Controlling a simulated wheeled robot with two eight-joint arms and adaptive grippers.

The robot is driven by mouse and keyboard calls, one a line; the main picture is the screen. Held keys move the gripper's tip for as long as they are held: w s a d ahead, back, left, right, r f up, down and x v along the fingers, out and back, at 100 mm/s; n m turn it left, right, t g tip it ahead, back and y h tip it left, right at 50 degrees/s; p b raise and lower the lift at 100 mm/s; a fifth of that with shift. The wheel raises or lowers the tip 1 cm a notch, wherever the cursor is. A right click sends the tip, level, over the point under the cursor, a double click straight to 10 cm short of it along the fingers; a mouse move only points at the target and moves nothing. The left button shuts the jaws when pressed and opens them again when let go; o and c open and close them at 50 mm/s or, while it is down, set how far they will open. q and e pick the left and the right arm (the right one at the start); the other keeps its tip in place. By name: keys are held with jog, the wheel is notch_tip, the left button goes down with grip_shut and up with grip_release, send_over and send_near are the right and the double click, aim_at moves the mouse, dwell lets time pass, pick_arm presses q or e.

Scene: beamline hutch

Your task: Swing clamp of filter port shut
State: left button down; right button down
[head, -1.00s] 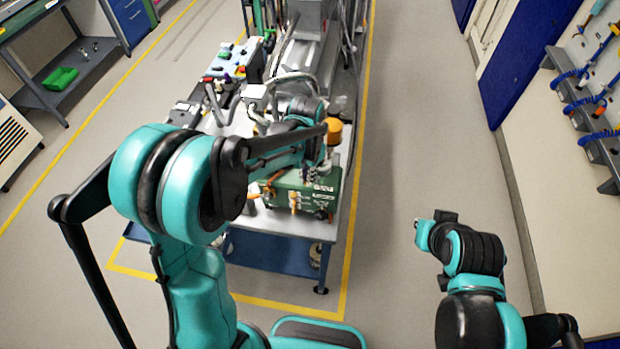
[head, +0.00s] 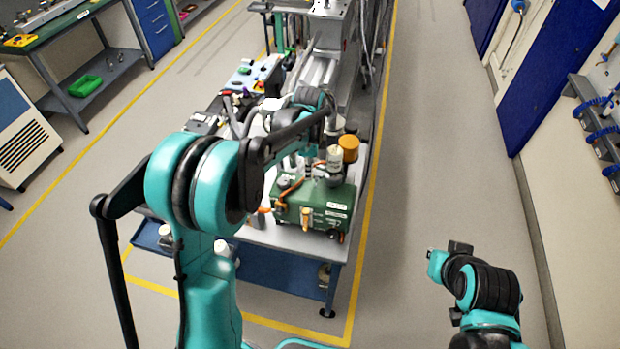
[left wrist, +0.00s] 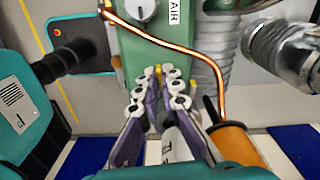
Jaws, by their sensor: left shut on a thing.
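The green pump box (head: 318,208) stands at the near end of the bench, with an orange-capped cylinder (head: 348,147) and a pale labelled cylinder (head: 334,158) above it. My left arm reaches over it from the left; its fingers are hard to make out in the head view. In the left wrist view my left gripper (left wrist: 157,82) is shut on a small yellow piece (left wrist: 158,70) in front of the green box. I cannot tell for sure that this piece belongs to the clamp. The orange cylinder (left wrist: 235,145) is beside the fingers. My right arm is at lower right; its fingers are not distinguishable.
An orange tube (left wrist: 165,42) curves close past the fingers, and a grey corrugated hose (left wrist: 210,65) runs beyond. The blue lower shelf (head: 280,275) sits under the bench. Floor to the bench's right is clear up to a blue door (head: 550,75).

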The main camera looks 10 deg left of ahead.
pick_arm(q)
jog(key=shift+w+a+m, duration=0.15)
jog(key=shift+w+m, duration=0.8)
jog(key=shift+m, duration=0.05)
jog(key=c, duration=1.7)
grip_release()
notch_tip(320, 180, up, 12)
jog(key=s+f+n+t+b, duration=0.3)
jog(key=s+f+n+b, duration=0.4)
jog(key=s, duration=0.5)
jog(key=s+a+f+n+t+b, duration=0.1)
jog(key=s+f+n+t+b, duration=0.3)
jog(key=s+f+n+b, duration=0.4)
jog(key=s+f+n, duration=0.3)
jog(key=s+f, duration=0.1)
jog(key=shift+s+a, duration=0.25)
